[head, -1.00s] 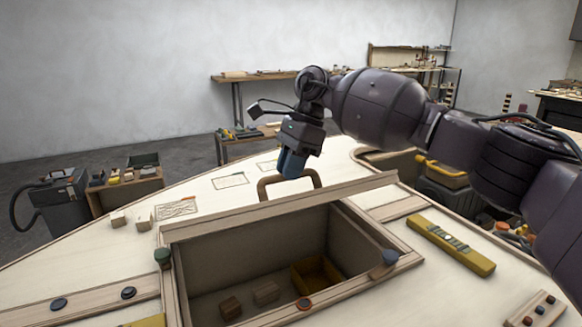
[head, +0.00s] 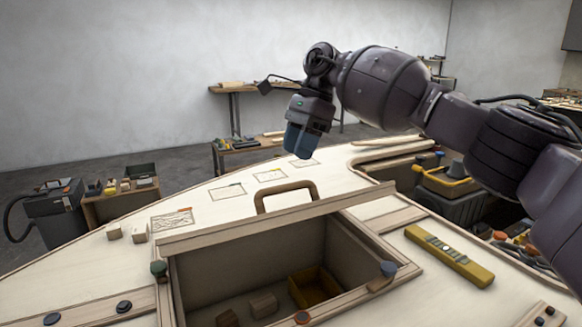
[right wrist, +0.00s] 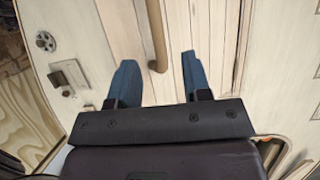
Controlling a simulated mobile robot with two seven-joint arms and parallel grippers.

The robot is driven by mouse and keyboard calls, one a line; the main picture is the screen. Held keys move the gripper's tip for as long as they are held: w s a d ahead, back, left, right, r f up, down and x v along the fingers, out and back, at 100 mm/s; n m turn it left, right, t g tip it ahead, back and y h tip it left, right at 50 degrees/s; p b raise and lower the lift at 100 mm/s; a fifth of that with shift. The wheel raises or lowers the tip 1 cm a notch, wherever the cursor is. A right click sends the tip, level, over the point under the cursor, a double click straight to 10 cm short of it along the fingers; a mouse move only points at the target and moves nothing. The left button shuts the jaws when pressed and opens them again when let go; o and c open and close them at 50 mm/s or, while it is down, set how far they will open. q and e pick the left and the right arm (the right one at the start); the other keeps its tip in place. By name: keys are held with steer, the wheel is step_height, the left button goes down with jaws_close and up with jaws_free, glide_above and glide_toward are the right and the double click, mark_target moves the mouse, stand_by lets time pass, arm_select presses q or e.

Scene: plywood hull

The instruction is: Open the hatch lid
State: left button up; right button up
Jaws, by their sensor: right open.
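The hatch opening in the pale plywood deck is uncovered, and I see down into it. The hatch lid (head: 272,223) is at its far side, showing mostly as a long wooden edge; its exact angle is hard to tell. A brown looped handle (head: 287,190) stands up behind that edge. My right gripper (head: 302,150) is open and empty, above and beyond the handle, apart from it. In the right wrist view the blue fingers (right wrist: 162,80) are spread, with part of the handle (right wrist: 157,45) showing between and beyond them. My left gripper is out of view.
Inside the hatch are a yellow bin (head: 314,286) and small wooden blocks. A yellow level (head: 449,255) lies on the deck at right. Two blocks (head: 126,232) sit at left. An open bay with a toolbox (head: 448,182) lies back right.

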steer(key=v, duration=0.3)
steer(key=shift+f, duration=0.1)
